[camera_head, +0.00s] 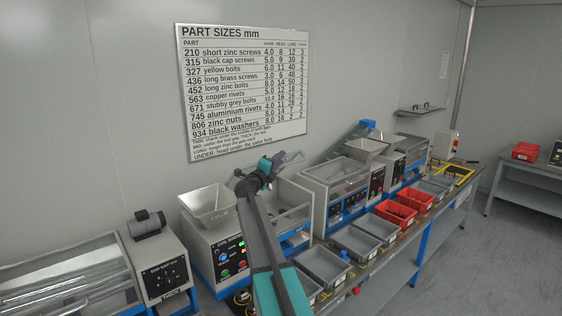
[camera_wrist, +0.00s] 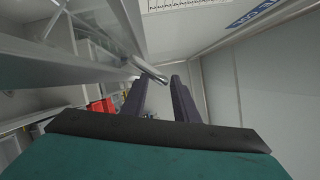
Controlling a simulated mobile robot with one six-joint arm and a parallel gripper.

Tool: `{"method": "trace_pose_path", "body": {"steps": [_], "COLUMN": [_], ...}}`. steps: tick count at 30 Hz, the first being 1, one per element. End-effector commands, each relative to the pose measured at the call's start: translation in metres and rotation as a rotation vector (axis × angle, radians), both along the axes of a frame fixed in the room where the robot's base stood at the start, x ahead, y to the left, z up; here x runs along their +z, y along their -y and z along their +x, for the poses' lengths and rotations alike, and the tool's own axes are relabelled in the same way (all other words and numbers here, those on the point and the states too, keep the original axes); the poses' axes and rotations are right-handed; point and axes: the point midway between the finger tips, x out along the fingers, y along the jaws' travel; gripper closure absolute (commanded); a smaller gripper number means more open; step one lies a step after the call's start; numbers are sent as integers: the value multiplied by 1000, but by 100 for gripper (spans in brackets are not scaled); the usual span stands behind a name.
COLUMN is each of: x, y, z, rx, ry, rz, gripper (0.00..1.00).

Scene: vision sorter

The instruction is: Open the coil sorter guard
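The coil sorter (camera_head: 228,243) stands on the bench left of centre in the head view, a grey box with a hopper on top and buttons on its front. Its clear guard (camera_head: 292,213) is behind my arm and partly hidden; I cannot tell for sure how it stands. My gripper (camera_head: 292,158) is above the guard, near its top edge. In the wrist view my gripper (camera_wrist: 160,80) has its two dark fingers apart. A pale metal bar (camera_wrist: 148,70), perhaps the guard's handle, reaches to the gap between the fingertips. I cannot tell whether it touches them.
A similar machine (camera_head: 340,185) with a clear cover stands to the right. Grey bins (camera_head: 355,243) and red bins (camera_head: 395,212) line the bench front. Another machine (camera_head: 165,280) is at the left. A part sizes board (camera_head: 243,90) hangs on the wall behind.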

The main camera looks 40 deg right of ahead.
Motion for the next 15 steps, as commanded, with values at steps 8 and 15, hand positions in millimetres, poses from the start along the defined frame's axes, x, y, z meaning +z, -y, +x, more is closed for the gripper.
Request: {"method": "trace_pose_path", "body": {"steps": [8,15], "x": [-8,-11], "y": [-33,-63], "z": [-18,-31], "rx": [2,3], "ry": [0,0], "rz": [-1,-1], "gripper": [73,73]}}
